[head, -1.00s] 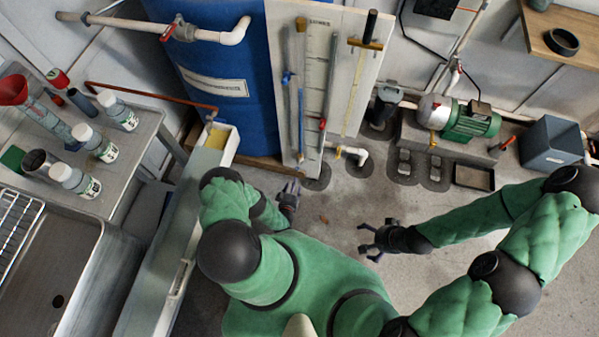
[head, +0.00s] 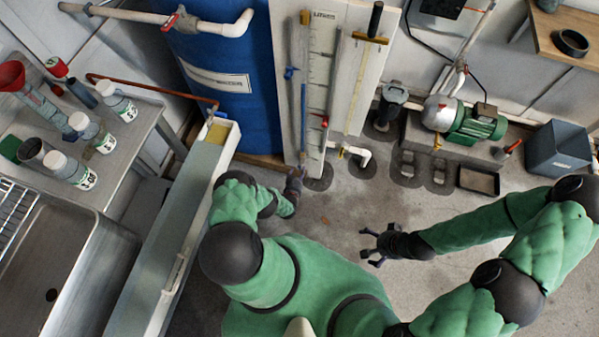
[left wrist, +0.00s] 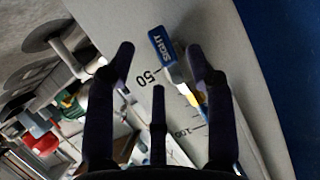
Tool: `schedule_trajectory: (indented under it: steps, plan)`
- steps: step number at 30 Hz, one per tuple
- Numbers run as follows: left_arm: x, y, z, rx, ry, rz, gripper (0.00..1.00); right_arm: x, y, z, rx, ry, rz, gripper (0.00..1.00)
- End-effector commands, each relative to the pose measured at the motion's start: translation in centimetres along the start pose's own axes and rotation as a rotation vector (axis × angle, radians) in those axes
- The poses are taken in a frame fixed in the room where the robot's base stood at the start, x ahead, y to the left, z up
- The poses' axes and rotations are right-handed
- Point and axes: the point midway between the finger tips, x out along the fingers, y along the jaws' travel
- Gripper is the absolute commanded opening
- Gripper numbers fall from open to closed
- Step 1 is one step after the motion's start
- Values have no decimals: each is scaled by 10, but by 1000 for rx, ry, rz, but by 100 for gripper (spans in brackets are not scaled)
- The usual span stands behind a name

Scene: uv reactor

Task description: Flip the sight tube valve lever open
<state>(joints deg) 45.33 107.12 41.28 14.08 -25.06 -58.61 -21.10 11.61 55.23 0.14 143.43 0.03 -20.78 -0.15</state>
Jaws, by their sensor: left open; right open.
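In the left wrist view a blue lever handle marked SIGHT (left wrist: 163,45) lies against the pale board, beside the printed 50. It shows between and beyond my left gripper's spread fingers, and I see no grip on it. A pale and yellow fitting (left wrist: 188,88) lies below it, partly behind a finger. In the head view my left gripper (head: 294,180) is at the foot of the gauge board (head: 355,75), pointing up at it. It is open and empty. The handle cannot be made out there. My right gripper (head: 376,244) is open and empty over the floor, away from the board.
A white elbow pipe (head: 357,154) sticks out near the board's foot. A blue tank (head: 225,75) stands behind. A long pale trough (head: 175,235) lies left of my left arm. A green pump (head: 474,122) stands at the right. The floor around my right gripper is clear.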

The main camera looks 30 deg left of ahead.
Motion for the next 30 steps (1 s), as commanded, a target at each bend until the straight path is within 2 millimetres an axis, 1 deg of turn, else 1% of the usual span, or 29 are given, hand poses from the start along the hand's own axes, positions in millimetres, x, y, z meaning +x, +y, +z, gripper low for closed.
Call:
schedule_trajectory:
  steps: [1,3,7,11,18,20,21,24,30]
  plan:
    - [9,1,2,1,2,1,54,7,2,0,0,0,0,100]
    - [17,1,2,1,1,0,54,10,4,0,0,0,0,100]
    - [26,1,1,0,0,0,54,14,5,0,0,0,0,100]
    - [30,0,0,0,-1,0,54,15,5,-1,0,0,0,100]
    - [30,0,0,-1,0,0,54,15,5,-1,0,0,0,100]
    - [30,0,0,-1,0,0,37,15,5,-1,0,0,0,100]
    - [30,0,0,-1,0,0,26,15,5,-1,0,0,0,100]
    - [30,0,0,-1,0,0,0,15,5,-1,0,0,0,100]
    - [30,0,0,-14,-1,5,0,15,5,-1,0,0,0,100]
